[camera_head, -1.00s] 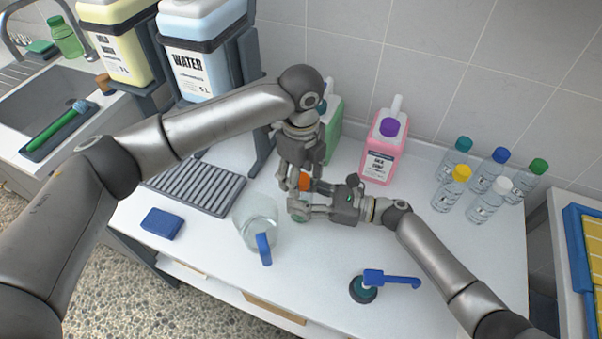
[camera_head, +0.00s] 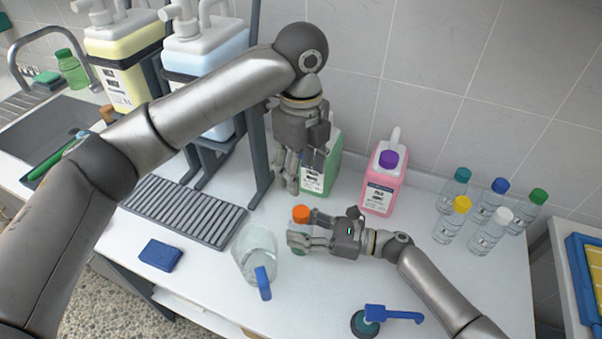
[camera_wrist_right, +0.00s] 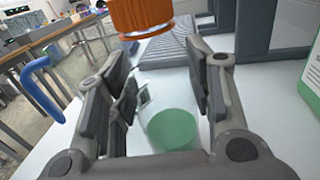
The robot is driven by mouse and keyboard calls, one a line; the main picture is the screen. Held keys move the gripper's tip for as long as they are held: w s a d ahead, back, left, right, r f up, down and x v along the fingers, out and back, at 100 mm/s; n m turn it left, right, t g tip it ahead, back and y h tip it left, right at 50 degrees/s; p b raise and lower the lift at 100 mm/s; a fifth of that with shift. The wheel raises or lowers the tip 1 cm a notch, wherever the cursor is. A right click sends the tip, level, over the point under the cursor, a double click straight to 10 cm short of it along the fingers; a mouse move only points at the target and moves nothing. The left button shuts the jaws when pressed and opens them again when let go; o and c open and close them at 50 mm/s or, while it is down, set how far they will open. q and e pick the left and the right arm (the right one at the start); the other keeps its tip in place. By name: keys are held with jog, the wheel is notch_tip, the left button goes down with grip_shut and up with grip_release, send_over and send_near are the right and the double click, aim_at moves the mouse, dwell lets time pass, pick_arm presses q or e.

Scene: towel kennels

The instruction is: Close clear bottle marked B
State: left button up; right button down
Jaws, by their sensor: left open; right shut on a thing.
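My right gripper (camera_head: 300,242) is shut on a small clear bottle, holding it around its body at the worktop. In the right wrist view the clear bottle (camera_wrist_right: 155,75) stands between the fingers, with green liquid low inside. A pale label shows at its side, but I cannot read a letter. An orange cap (camera_head: 301,213) sits at the bottle's top; it also shows large in the right wrist view (camera_wrist_right: 140,15). How tightly it is seated I cannot tell. My left gripper (camera_head: 291,188) points down, open and empty, above and behind the cap, apart from it.
A clear jug (camera_head: 255,250) with a blue handle stands left of the bottle. A green jug (camera_head: 322,172) and pink jug (camera_head: 383,180) stand behind. Several capped bottles (camera_head: 487,232) stand right. A blue-handled tool (camera_head: 367,322) lies in front. A drying rack (camera_head: 185,210) is at left.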

jog(key=c, duration=0.6)
grip_release()
jog(key=v, duration=1.2)
